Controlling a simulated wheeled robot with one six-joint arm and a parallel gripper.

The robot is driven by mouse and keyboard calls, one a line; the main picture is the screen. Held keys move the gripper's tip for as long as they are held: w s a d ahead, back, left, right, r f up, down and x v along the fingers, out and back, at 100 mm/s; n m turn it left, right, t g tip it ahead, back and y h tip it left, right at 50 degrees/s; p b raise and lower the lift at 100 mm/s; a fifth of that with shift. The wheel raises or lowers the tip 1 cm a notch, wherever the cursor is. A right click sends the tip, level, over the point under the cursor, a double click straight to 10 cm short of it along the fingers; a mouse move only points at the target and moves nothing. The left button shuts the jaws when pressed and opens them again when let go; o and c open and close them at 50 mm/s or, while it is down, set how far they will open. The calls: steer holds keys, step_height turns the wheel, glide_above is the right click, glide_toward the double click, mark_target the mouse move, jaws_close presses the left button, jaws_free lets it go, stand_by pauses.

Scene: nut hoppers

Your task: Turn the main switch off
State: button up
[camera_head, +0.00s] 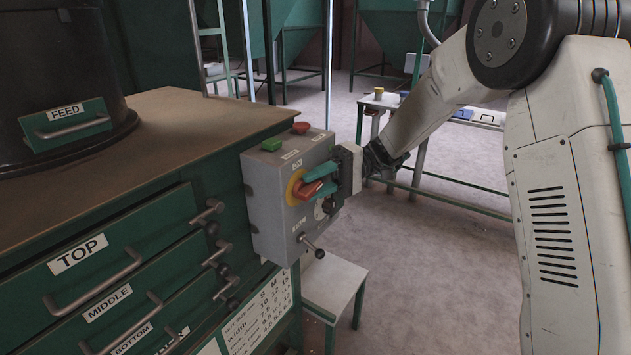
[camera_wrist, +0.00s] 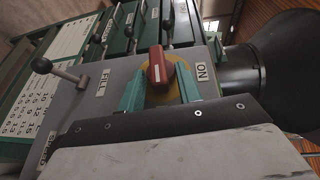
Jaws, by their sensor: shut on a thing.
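The main switch is a red rotary handle (camera_head: 306,190) on a yellow round plate (camera_head: 291,188). It sits on the front of a grey control box (camera_head: 262,212) fixed to the corner of the green cabinet. In the wrist view the red handle (camera_wrist: 161,67) stands roughly upright in the picture, with an ON label (camera_wrist: 201,72) to its right. My gripper (camera_head: 318,181) reaches the box from the right, its teal fingers shut on the handle. In the wrist view my gripper (camera_wrist: 160,85) has one finger on each side of the handle and partly covers the plate.
A green button (camera_head: 271,144) and a red button (camera_head: 301,128) sit on top of the box. A lever with a black knob (camera_head: 319,253) sticks out below the switch. Cabinet drawers (camera_head: 100,255) with bar handles are at left. A white stool (camera_head: 333,284) stands below.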

steer(key=shift+f+y, duration=0.2)
steer(key=shift+y, duration=0.3)
steer(key=shift+m+g, duration=0.3)
steer(key=shift+g, duration=0.1)
steer(key=o, duration=0.6)
steer(key=shift+w+d, duration=0.1)
steer(key=v, duration=0.7)
steer(key=shift+w+d, duration=0.15)
steer(key=shift+d, duration=0.1)
